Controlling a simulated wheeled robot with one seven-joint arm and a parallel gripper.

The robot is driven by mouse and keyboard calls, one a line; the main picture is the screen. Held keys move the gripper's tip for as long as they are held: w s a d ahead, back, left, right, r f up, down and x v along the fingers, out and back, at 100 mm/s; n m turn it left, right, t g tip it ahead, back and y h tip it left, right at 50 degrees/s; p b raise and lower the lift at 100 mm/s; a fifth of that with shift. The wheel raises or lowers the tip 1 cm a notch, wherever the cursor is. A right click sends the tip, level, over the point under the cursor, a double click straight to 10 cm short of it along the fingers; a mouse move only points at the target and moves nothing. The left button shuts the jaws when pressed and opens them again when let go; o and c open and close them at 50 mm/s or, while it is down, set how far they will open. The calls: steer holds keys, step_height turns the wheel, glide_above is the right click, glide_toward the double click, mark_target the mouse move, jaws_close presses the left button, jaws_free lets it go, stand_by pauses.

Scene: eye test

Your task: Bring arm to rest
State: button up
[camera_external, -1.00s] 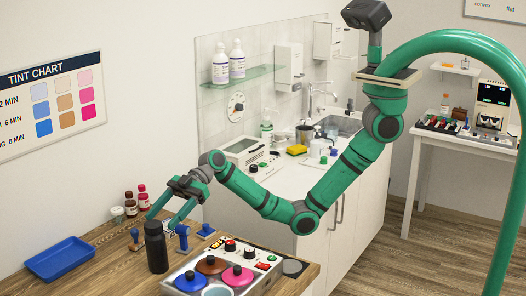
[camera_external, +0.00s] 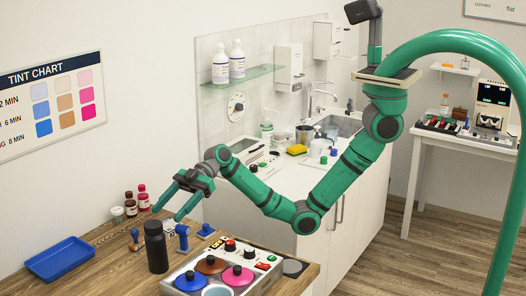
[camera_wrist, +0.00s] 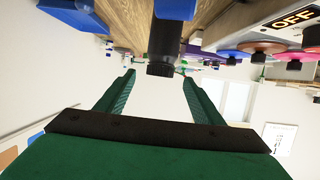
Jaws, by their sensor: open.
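My gripper (camera_external: 168,208) is open and empty in the external view, its two green fingers spread and pointing down and left above the wooden table. In the wrist view the fingers (camera_wrist: 158,76) stand apart with nothing held between them. A black bottle (camera_external: 156,247) stands upright on the table, below and to the left of the fingertips in the external view. The bottle (camera_wrist: 166,40) also shows upside down beyond the fingers in the wrist view. My arm is bent, with its elbow low in front of the white counter.
A blue tray (camera_external: 60,259) lies on the table's left. Blue-handled stamps (camera_external: 182,238) stand beside the bottle. A heater unit (camera_external: 262,262) with several colored-lid pots is at the front right. Small dark red bottles (camera_external: 144,198) stand by the wall. The counter (camera_external: 285,188) is behind my arm.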

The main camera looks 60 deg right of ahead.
steer(key=w+d+f+m+t+y, duration=0.1)
steer(key=d+f+t, duration=0.15)
steer(key=d, duration=0.65)
steer(key=w+d+f+m+t+y, duration=0.1)
steer(key=w+d+f+t, duration=0.15)
steer(key=d, duration=0.55)
steer(key=s+d+f+m+t+h, duration=0.25)
steer(key=d+f+m+t, duration=0.2)
steer(key=d+f, duration=0.5)
steer(key=s+d+f+m+t+h, duration=0.2)
steer(key=d+f+m+t+h, duration=0.3)
steer(key=d+f, duration=0.4)
steer(key=s+d+f+m+t+h, duration=0.25)
steer(key=s+d+m, duration=0.25)
steer(key=s+d, duration=0.7)
steer(key=s+d+r+m+g+h, duration=0.1)
steer(key=s+d+r+h, duration=0.5)
steer(key=s+d, duration=0.4)
steer(key=s+r, duration=0.1)
steer(key=s, duration=0.2)
steer(key=shift+d+r+g, duration=0.25)
steer(key=shift+d+g, duration=0.05)
